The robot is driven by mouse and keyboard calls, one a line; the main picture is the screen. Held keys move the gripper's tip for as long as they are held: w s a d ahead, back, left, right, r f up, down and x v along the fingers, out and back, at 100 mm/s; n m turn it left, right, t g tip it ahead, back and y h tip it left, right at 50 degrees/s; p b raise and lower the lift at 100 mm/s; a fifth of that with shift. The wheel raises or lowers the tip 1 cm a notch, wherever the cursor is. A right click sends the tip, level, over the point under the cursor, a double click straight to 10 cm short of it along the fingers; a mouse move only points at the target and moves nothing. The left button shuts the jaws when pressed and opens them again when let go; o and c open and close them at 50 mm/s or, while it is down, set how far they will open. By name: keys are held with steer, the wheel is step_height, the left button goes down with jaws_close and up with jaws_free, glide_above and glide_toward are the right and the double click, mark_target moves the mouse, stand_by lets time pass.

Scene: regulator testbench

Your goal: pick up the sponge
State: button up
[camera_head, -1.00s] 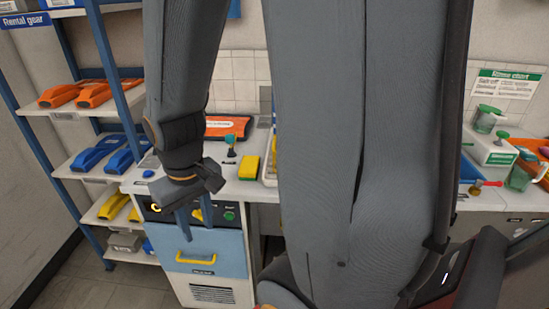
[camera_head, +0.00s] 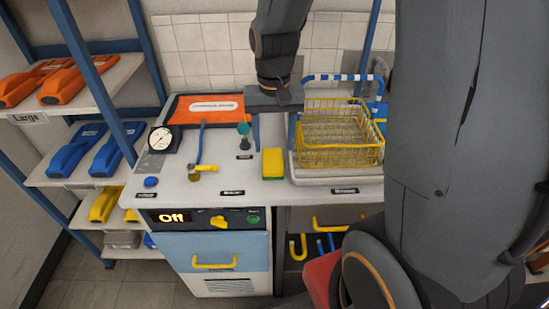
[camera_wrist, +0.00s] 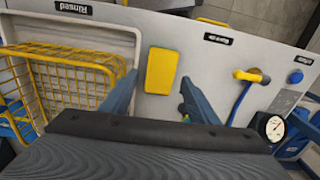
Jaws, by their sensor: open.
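The sponge (camera_head: 272,162) is yellow on top with a green layer beneath. It lies on the white bench top just left of the yellow wire basket. In the wrist view the sponge (camera_wrist: 161,71) shows ahead of and between my two blue fingers. My gripper (camera_head: 273,130) is open and empty, pointing down over the bench, behind the sponge in the head view. The gripper (camera_wrist: 152,100) also shows in the wrist view, fingers apart and not touching the sponge.
The yellow wire basket (camera_head: 340,152) sits on a white tray (camera_head: 312,181) close to the right. A small green-topped item (camera_head: 243,130), a yellow-and-blue hose fitting (camera_head: 206,167) and a gauge (camera_head: 161,139) stand to the left. An orange case (camera_head: 180,110) lies at the back.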

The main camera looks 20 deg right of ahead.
mark_target(272, 158)
steer(key=shift+w+d+f, duration=0.15)
steer(key=shift+w, duration=0.2)
steer(key=shift+f+m, duration=0.3)
steer(key=shift+f, duration=0.1)
steer(key=shift+w+f+p, duration=0.15)
steer(key=shift+f+p, duration=0.9)
steer(key=shift+f, duration=2.25)
steer(key=shift+c, duration=0.5)
steer(key=c, duration=0.7)
